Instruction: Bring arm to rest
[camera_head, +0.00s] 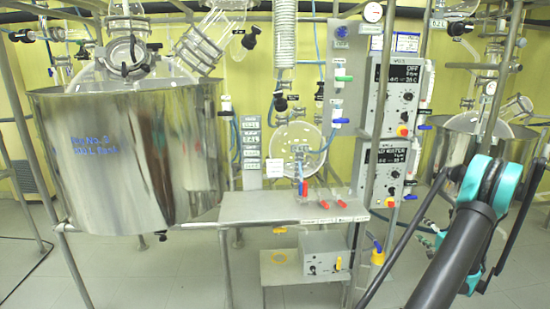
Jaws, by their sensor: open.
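My arm (459,248) rises from the lower right of the head view as a thick black link. It ends at a joint with teal caps (506,187) in front of the right-hand equipment. I do not make out my gripper in this view. No held object shows.
A large steel vessel (130,160) with a glass top stands at left. A steel bench (262,208) with red-handled valves is in the middle. Control boxes (400,90) hang on a rack to its right. Another vessel (447,150) stands behind my arm. Grey floor (180,280) is open at front left.

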